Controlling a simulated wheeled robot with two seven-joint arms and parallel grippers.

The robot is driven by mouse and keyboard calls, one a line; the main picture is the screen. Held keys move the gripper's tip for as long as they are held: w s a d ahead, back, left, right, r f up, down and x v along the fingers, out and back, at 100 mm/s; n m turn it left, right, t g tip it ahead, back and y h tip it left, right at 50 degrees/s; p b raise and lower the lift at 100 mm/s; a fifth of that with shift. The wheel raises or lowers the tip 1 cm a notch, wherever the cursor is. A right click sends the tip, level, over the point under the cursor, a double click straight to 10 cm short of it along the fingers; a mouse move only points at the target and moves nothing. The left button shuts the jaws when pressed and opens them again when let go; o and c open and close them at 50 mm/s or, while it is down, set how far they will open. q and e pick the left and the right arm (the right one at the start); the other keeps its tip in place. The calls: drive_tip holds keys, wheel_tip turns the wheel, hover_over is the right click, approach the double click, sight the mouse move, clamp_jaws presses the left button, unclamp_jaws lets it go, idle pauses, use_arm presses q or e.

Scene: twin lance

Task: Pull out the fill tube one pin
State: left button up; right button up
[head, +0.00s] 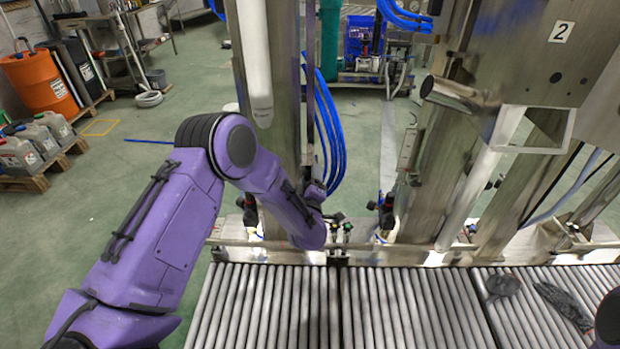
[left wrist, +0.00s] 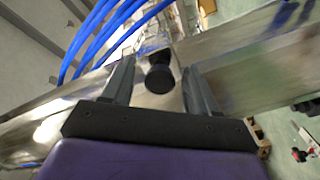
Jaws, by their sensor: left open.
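The left wrist view shows a round black knob (left wrist: 159,79), which looks like the pin's head, on a shiny metal column. My left gripper (left wrist: 158,66) is open, with one finger on each side of the knob and a visible gap to each. How deep the fingers reach around it I cannot tell. In the head view my left gripper (head: 314,190) is at the metal column (head: 283,110) on the left, and the pin is hidden there. A white fill tube (head: 255,60) stands upright along that column.
Blue hoses (head: 330,130) hang beside the left column, close to my gripper. A second station with a "2" label (head: 561,31) stands to the right. An orange drum (head: 40,80) stands far left.

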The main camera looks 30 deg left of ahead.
use_arm(q)
clamp_jaws()
drive_tip(key=shift+v, duration=1.2)
unclamp_jaws()
drive_tip(key=b+v, duration=0.1)
drive_tip(key=v, duration=0.9)
drive_tip(key=shift+s+d, duration=0.15)
drive_tip(key=shift+s, duration=0.1)
